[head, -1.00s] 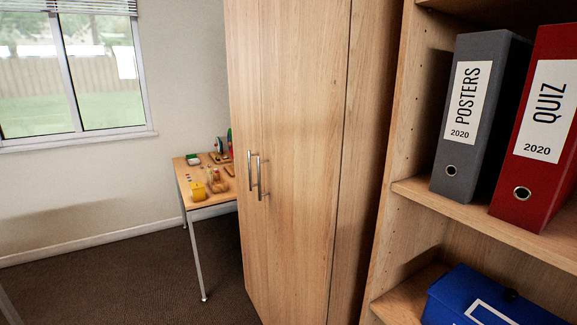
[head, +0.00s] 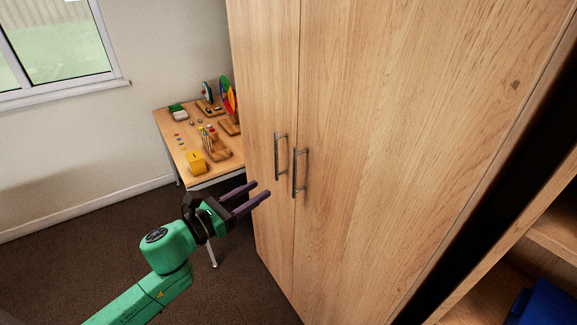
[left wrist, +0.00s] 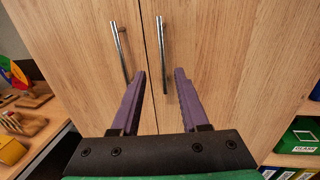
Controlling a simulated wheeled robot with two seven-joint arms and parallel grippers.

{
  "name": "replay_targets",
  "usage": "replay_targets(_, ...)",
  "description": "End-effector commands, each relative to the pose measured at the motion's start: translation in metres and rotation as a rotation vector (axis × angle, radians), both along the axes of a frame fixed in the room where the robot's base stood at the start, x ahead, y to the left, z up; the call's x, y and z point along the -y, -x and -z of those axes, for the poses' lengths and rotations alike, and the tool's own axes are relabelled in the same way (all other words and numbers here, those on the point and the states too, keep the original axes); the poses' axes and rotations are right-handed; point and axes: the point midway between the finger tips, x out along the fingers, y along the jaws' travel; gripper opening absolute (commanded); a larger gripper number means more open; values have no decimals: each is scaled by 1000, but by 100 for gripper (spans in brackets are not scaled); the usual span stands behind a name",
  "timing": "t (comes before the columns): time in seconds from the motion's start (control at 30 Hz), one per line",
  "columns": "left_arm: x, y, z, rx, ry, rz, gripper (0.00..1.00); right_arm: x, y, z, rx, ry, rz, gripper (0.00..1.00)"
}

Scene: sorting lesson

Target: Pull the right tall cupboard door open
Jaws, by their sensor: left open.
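The tall wooden cupboard has two shut doors with a narrow gap between them. The right door (head: 390,130) carries a vertical metal bar handle (head: 300,172); the left door (head: 262,90) carries a matching handle (head: 281,156). My left gripper (head: 262,190) is open and empty, a little left of and below the handles in the head view. In the left wrist view its purple fingers (left wrist: 160,80) point at the doors, and the right door's handle (left wrist: 162,50) stands ahead between the fingertips, seemingly apart from them. My right gripper is in neither view.
A small table (head: 170,130) with wooden toys and a yellow box (head: 195,162) stands left of the cupboard. An open shelf (head: 520,260) with a blue box (head: 545,303) is at the right. Carpeted floor (head: 60,250) is clear at the left.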

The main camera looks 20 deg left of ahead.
Motion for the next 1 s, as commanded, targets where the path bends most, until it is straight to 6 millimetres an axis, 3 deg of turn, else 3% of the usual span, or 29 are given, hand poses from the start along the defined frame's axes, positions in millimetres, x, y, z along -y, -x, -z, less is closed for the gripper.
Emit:
replay_targets(0.53,55,-104,-4,-3,8,-4,45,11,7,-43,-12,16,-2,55)
replay_targets(0.7,64,-119,0,-5,5,-3,45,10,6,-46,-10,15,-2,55)
replay_targets(0.93,64,-119,1,-6,5,-3,45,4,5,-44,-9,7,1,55)
replay_targets(1.0,64,-119,1,-6,5,-3,18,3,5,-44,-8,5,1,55)
